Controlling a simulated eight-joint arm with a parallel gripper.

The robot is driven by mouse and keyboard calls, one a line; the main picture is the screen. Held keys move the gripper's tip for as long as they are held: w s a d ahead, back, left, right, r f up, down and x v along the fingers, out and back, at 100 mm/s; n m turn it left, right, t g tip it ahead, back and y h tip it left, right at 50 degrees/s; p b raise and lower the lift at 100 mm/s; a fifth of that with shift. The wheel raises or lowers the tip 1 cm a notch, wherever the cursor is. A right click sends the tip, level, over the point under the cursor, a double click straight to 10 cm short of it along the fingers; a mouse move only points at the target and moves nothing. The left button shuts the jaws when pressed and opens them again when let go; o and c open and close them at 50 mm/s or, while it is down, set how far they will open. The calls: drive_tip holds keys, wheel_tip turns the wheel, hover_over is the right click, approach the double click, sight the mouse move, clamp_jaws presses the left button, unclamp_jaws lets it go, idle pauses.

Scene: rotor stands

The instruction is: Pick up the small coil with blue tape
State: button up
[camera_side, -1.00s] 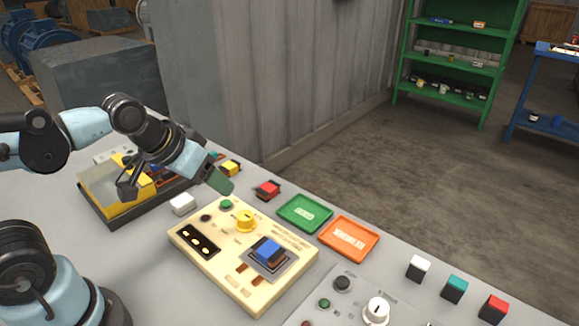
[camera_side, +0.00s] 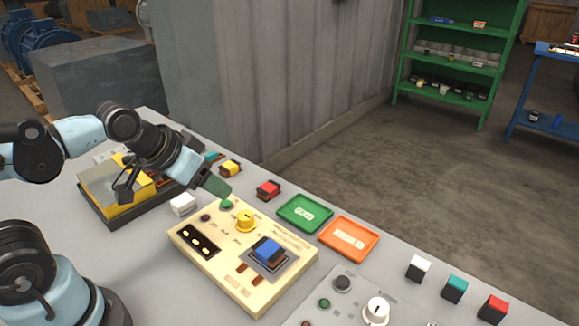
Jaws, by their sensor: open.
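The small coil with blue tape (camera_side: 268,249) sits on the dark square pad of the cream-yellow test box (camera_side: 205,262). Its blue top faces up and dark reddish-brown sides show below. My gripper (camera_side: 217,187) is above the back left corner of the test box, to the left of and behind the coil, and apart from it. Its greenish tip points down to the right, close to the green button (camera_side: 226,204); I cannot tell whether they touch. It is open, with nothing seen between its fingers, though the gap is hard to see.
Coils with red (camera_side: 268,189), yellow (camera_side: 231,168) and white (camera_side: 183,204) tops stand nearby. Green (camera_side: 304,226) and orange (camera_side: 348,250) trays lie behind right. A dark bin (camera_side: 118,217) is at left.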

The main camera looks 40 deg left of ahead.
drive_tip(key=o, duration=0.5)
drive_tip(key=shift+o, duration=0.2)
drive_tip(key=shift+d, duration=0.1)
wheel_tip(320, 180, up, 2)
drive_tip(key=g, duration=0.7)
hover_over(268, 248)
drive_tip(key=shift+f, duration=5.95)
